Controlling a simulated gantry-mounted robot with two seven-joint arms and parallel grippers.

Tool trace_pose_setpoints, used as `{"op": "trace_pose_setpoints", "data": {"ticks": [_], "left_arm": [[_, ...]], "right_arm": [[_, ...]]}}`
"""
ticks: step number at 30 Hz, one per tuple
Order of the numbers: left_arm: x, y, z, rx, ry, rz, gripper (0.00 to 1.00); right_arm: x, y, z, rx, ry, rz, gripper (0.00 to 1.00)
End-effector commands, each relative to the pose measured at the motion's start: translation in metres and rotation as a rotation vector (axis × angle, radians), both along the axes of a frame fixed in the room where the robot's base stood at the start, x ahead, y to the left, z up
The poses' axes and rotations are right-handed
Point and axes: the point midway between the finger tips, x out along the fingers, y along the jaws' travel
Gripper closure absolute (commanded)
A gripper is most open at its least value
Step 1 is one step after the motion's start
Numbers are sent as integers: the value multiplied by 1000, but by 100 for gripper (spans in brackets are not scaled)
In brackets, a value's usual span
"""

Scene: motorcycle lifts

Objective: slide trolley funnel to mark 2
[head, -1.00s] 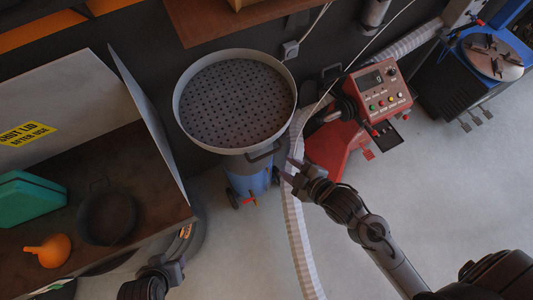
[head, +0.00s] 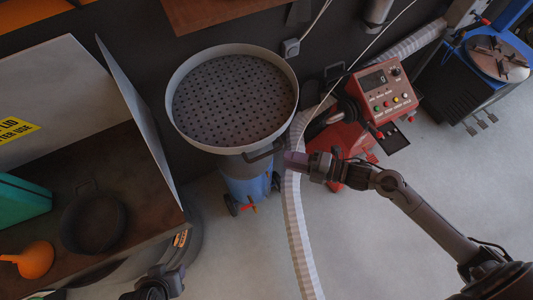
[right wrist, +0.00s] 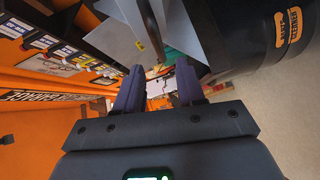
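The trolley funnel (head: 232,100) is a wide round grey pan with a perforated plate. It sits above a blue trolley body (head: 246,186) and has a dark loop handle (head: 264,152) on its front right rim. My right gripper (head: 292,160) is just right of that handle, its fingers pointing left, apparently apart from it. In the right wrist view its two fingers (right wrist: 158,88) stand apart with nothing visibly held between them. My left gripper (head: 163,284) is at the bottom edge, left of centre, and its fingers cannot be made out. I cannot make out any number mark.
A pale ribbed hose (head: 293,215) runs down the floor right of the trolley. A red machine with a control panel (head: 384,92) stands to the right. A parts-washer cabinet with a dark pan (head: 93,222) and an orange funnel (head: 34,260) is left. Floor at lower right is open.

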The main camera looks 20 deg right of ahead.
Motion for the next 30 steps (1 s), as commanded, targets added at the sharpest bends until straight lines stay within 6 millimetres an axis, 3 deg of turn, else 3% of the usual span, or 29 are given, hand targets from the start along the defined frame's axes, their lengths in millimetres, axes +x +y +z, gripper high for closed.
{"op": "trace_pose_setpoints", "data": {"ticks": [15, 29, 30], "left_arm": [[0, 2, 18, 9, -1, -6, 54], [0, 0, 20, -2, -2, 1, 54], [0, -1, 20, -3, -2, 1, 54]], "right_arm": [[49, 55, -9, 3, 0, -2, 61], [55, 62, -12, 0, 1, -1, 61], [55, 62, -12, 0, 1, -1, 66]]}}
